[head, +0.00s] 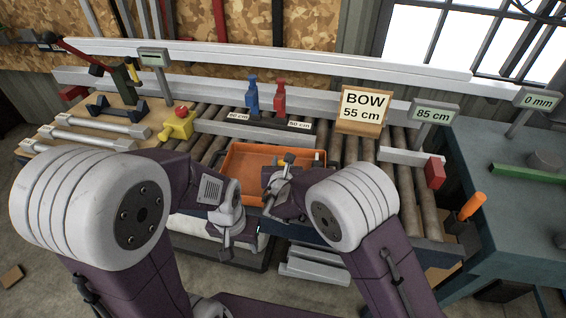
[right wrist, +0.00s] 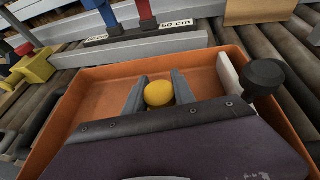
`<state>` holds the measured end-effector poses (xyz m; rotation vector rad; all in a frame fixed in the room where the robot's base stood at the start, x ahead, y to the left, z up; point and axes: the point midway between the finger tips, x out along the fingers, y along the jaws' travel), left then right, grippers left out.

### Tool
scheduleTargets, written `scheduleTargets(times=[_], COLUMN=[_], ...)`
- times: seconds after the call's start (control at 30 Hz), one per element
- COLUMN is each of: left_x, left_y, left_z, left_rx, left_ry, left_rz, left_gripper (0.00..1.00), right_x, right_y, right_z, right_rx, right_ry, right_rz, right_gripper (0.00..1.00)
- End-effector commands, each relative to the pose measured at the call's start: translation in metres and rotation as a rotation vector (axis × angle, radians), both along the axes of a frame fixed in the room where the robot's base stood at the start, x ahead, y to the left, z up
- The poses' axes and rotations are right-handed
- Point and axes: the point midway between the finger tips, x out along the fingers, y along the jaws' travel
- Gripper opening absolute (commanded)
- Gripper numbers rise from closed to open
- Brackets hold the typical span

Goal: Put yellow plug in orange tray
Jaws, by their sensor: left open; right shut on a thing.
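The orange tray (head: 243,154) sits on the rollers in the middle of the head view. It fills most of the right wrist view (right wrist: 110,82), its floor showing around my fingers. My right gripper (right wrist: 158,90) is over the tray and shut on the yellow plug (right wrist: 159,93), whose round end shows between the fingers. My left gripper (head: 226,248) is open and empty in front of the tray. Whether the plug touches the tray floor cannot be told.
A yellow block with a red knob (head: 178,125) stands left of the tray. Blue (head: 252,97) and red (head: 279,97) clamps stand behind it. A BOW 55 cm sign (head: 362,110) stands at the back right.

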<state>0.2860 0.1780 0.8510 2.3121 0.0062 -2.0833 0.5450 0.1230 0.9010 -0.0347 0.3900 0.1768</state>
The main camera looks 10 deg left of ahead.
Motion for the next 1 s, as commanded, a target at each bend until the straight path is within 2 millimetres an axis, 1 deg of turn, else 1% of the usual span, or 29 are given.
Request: scheduleTargets(times=[0.03,0.1,0.37,0.5,0.57,0.9,1.0], left_x=[0.0,0.0,0.0,0.0,0.0,0.0,0.0], left_y=[0.0,0.0,0.0,0.0,0.0,0.0,0.0], left_z=[-0.001,-0.001,0.0,0.005,0.002,0.0,0.0], left_rx=[0.0,0.0,0.0,0.0,0.0,0.0,0.0], left_ry=[0.0,0.0,0.0,0.0,0.0,0.0,0.0], left_rz=[0.0,0.0,0.0,0.0,0.0,0.0,0.0], left_gripper=[0.5,0.5,0.5,0.5,0.5,0.5,0.5], right_x=[0.0,0.0,0.0,-0.003,-0.012,-0.082,-0.097], right_y=[0.0,0.0,0.0,0.0,-0.001,-0.014,-0.017], right_z=[-0.001,-0.001,0.0,0.005,0.007,0.038,0.043], right_rx=[0.0,0.0,0.0,-0.001,0.001,0.002,0.0], right_ry=[0.0,0.0,0.0,0.001,0.001,-0.001,0.0], right_rz=[0.0,0.0,0.0,0.001,0.002,0.004,0.003], right_gripper=[0.37,0.53,0.53,0.53,0.53,0.53,0.53])
